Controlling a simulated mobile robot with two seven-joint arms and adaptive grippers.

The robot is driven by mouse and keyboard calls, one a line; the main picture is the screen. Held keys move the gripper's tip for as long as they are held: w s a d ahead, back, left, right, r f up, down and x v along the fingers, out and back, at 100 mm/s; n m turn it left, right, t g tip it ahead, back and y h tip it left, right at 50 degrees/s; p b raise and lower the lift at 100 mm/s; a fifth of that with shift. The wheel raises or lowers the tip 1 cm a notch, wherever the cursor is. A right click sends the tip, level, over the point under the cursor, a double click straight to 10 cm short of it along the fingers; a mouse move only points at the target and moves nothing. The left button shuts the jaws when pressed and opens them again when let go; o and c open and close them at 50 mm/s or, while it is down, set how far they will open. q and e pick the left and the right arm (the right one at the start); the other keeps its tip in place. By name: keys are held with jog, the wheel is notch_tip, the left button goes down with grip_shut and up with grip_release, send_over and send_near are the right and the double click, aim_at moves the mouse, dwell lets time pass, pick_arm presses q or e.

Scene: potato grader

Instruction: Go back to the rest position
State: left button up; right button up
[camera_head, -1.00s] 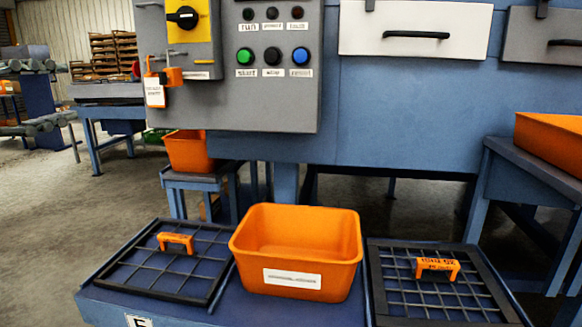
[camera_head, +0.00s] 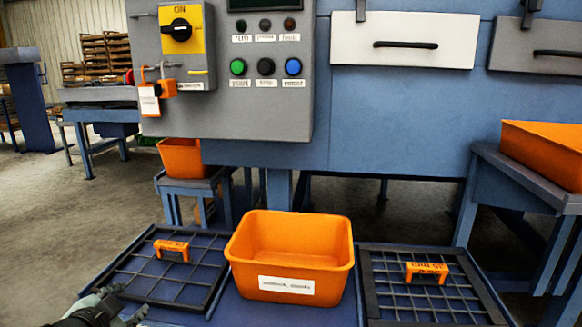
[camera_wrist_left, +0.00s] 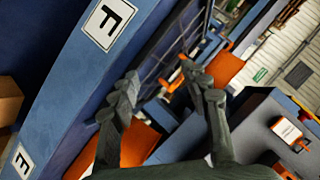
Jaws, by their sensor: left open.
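My left gripper (camera_head: 127,302) shows at the lower left of the head view, by the near edge of the left black grid screen (camera_head: 212,292). It is open with nothing between its fingers. In the left wrist view its two dark fingers (camera_wrist_left: 160,82) stand wide apart, with a blue surface, a grid and orange bins beyond them. I cannot tell whether it touches the screen or table. My right gripper is in neither view.
An orange bin (camera_head: 335,278) stands between the left screen and a right grid screen (camera_head: 368,290) on the blue table. Behind is the control panel (camera_head: 222,108). Another orange bin (camera_head: 512,150) stands on a stand at right. Open floor (camera_head: 60,215) lies at left.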

pick_arm(q)
jog(key=s+d+f+n+g, duration=0.3)
jog(key=s+f+g, duration=0.1)
jog(key=s+f, duration=0.8)
jog(key=s+d+f+n+g+p, duration=0.1)
jog(key=s+f+g, duration=0.4)
jog(key=s+f, duration=0.7)
jog(key=shift+s+d+f+n, duration=0.35)
jog(key=shift+d+f+n, duration=0.5)
jog(key=shift+d, duration=0.3)
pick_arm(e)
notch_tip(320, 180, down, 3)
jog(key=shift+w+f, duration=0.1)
